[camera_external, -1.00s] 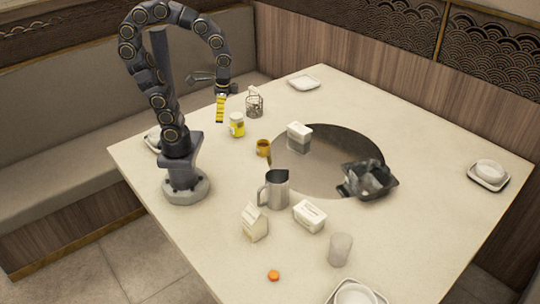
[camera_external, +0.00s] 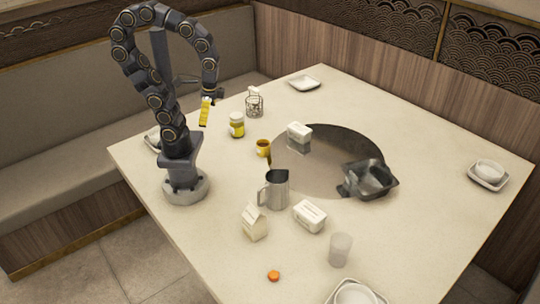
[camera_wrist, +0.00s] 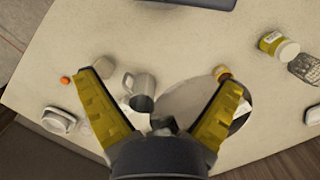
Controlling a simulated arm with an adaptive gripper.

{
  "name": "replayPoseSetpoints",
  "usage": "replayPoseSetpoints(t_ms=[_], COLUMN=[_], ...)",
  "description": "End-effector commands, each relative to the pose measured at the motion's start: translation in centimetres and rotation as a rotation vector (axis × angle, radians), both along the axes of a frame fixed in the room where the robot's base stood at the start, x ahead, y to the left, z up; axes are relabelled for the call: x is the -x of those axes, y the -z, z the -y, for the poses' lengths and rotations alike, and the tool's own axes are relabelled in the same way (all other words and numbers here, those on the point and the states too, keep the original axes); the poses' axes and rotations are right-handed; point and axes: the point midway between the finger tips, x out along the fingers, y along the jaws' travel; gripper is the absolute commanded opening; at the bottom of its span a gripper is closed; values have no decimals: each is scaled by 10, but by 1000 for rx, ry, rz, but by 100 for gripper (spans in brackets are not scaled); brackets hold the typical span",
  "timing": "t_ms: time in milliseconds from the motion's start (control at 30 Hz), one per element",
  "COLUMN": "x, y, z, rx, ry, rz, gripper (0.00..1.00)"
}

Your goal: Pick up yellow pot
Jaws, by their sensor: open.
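A small yellow-amber pot (camera_external: 263,148) stands upright on the table near the left edge of the dark round plate. It also shows in the wrist view (camera_wrist: 222,73), close to the tip of the right finger and partly hidden by it. A white-lidded jar with a yellow label (camera_external: 236,126) stands just behind it to the left; in the wrist view this jar (camera_wrist: 278,45) is at the upper right. My gripper (camera_external: 205,112) has yellow fingers and hangs above the table, apart from both. In the wrist view my gripper (camera_wrist: 160,82) is spread wide and holds nothing.
A metal pitcher (camera_external: 276,190), a carton (camera_external: 254,222) and a white butter dish (camera_external: 309,216) stand in front of the pot. A wire caddy (camera_external: 254,104) is behind the jar. A white-lidded container (camera_external: 299,137) and a dark pan (camera_external: 370,180) are to the right.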

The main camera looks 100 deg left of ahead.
Motion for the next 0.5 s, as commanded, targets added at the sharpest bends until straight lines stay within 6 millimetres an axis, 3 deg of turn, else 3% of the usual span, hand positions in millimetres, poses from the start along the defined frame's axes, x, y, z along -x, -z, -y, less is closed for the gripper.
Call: replayPoseSetpoints(t_ms=[167, 333, 500], x=[-11, -56, -105], y=[4, 23, 60], z=[-4, -25, -69], rx=[0, -2, -10], ry=[-32, -161, -329], rz=[-2, 16, 47], gripper=[95, 95, 95])
